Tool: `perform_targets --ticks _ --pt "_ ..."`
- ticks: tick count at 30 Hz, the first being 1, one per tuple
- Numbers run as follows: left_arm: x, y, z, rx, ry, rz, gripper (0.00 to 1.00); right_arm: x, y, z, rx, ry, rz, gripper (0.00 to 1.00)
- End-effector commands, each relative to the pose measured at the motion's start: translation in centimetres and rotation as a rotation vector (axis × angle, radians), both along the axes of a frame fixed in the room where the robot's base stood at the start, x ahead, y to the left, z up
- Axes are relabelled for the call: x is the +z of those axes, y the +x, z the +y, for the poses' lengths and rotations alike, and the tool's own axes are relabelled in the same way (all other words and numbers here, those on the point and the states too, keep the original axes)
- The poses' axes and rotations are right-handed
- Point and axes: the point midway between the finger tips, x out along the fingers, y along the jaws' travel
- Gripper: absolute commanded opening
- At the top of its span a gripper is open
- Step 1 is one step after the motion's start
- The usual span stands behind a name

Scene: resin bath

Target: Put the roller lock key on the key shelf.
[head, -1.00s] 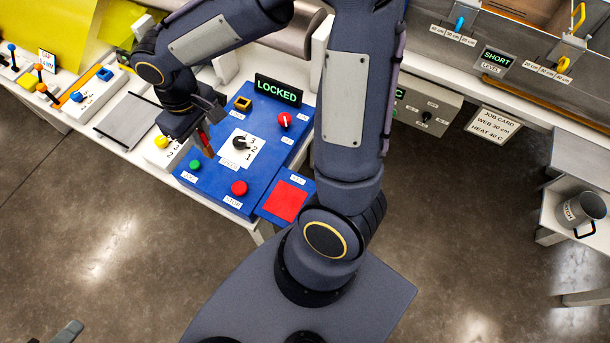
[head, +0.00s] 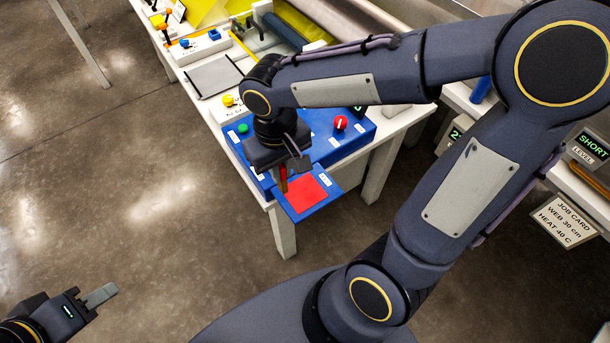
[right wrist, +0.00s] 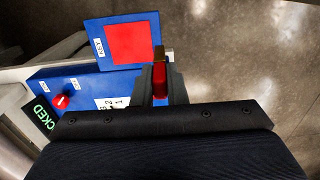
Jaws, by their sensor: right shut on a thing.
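The roller lock key (head: 283,179) has a red body and, in the right wrist view, a brass-coloured end (right wrist: 158,54). My right gripper (head: 291,168) is shut on it; it also shows in the right wrist view (right wrist: 160,80). The key shelf (head: 326,182) is a blue plate with a red square, joined to the front of the blue control panel; it shows in the right wrist view too (right wrist: 95,55). The key appears at the shelf's edge, beside the red square; its height above the shelf is unclear. My left gripper (head: 100,295) is at the lower left, far from the shelf.
The blue control panel (head: 325,150) carries a red knob (head: 340,123) and a green button (head: 243,128). My right arm hides part of the panel. Open floor lies in front of the table.

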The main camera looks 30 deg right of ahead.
Motion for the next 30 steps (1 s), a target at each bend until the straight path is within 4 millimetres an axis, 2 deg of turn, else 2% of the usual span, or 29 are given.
perform_targets --ticks 2,4,9,14,17,22,30 --pt "0.4 0.0 0.0 0.000 0.000 0.000 0.36 -0.8 0.6 -2.1 -0.007 -0.001 0.003 0.00" --pt "0.2 0.0 0.0 0.000 0.000 0.000 0.36 -2.6 0.9 -3.0 -0.004 -0.001 0.006 0.00" --pt "0.2 0.0 0.0 0.000 0.000 0.000 0.36 -5.0 1.5 -4.9 0.000 0.000 0.003 0.00" --pt "0.2 0.0 0.0 0.000 0.000 0.000 0.36 -5.9 1.8 -5.6 0.001 0.000 0.001 0.00" --pt "0.3 0.0 0.0 0.000 0.000 0.000 0.36 -6.9 2.0 -6.4 -0.001 -0.001 0.004 0.00" --pt "-0.2 0.0 0.0 0.000 0.000 0.000 0.36 -9.4 2.0 -6.2 0.003 0.000 0.002 0.00" --pt "-0.1 0.0 0.0 0.000 0.000 0.000 0.36 -9.7 2.1 -6.2 0.002 0.000 -0.002 0.00"
